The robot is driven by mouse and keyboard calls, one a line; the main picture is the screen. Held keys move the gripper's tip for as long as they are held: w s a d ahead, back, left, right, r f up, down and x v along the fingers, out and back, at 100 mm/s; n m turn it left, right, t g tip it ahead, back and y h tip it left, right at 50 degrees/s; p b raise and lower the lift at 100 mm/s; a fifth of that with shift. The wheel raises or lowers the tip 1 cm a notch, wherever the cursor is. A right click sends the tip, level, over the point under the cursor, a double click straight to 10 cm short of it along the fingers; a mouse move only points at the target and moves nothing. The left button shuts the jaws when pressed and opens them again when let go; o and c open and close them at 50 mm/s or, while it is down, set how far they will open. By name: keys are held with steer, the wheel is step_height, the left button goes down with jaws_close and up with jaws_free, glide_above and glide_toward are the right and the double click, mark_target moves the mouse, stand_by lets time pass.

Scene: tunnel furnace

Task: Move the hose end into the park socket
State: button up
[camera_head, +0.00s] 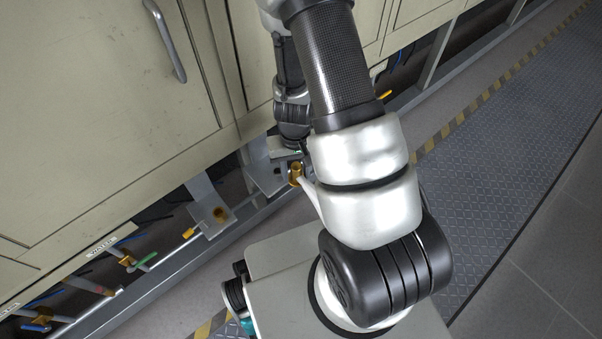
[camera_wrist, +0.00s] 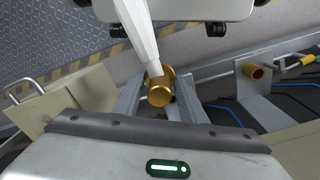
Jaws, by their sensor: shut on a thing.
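The white hose (camera_wrist: 136,30) ends in a brass hose end (camera_wrist: 160,91), in the middle of the wrist view. The brass end also shows in the head view (camera_head: 296,173), just beside my gripper (camera_head: 289,155). An empty brass socket (camera_head: 220,214) sits on a bent metal bracket to the left in the head view. It is at the right in the wrist view (camera_wrist: 258,72).
Beige cabinet doors (camera_head: 90,110) with a bar handle (camera_head: 166,40) stand over a grey frame rail (camera_head: 150,284). Valves and pipes, one with a green handle (camera_head: 147,261), line the lower left. A diamond-plate walkway (camera_head: 510,130) with striped edging is clear at right.

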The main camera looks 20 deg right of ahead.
steer(key=w+a+f, duration=0.2)
steer(key=w+f, duration=0.1)
steer(key=w, duration=0.6)
steer(key=shift+a+f, duration=0.4)
steer(key=shift+f, duration=0.1)
stand_by(0.6)
steer(key=shift+f+b, duration=0.45)
steer(key=shift+b, duration=0.15)
steer(key=shift+f, duration=0.1)
steer(key=shift+f+b, duration=0.3)
steer(key=shift+b, duration=0.1)
steer(key=shift+f, duration=0.15)
steer(key=shift+f, duration=0.15)
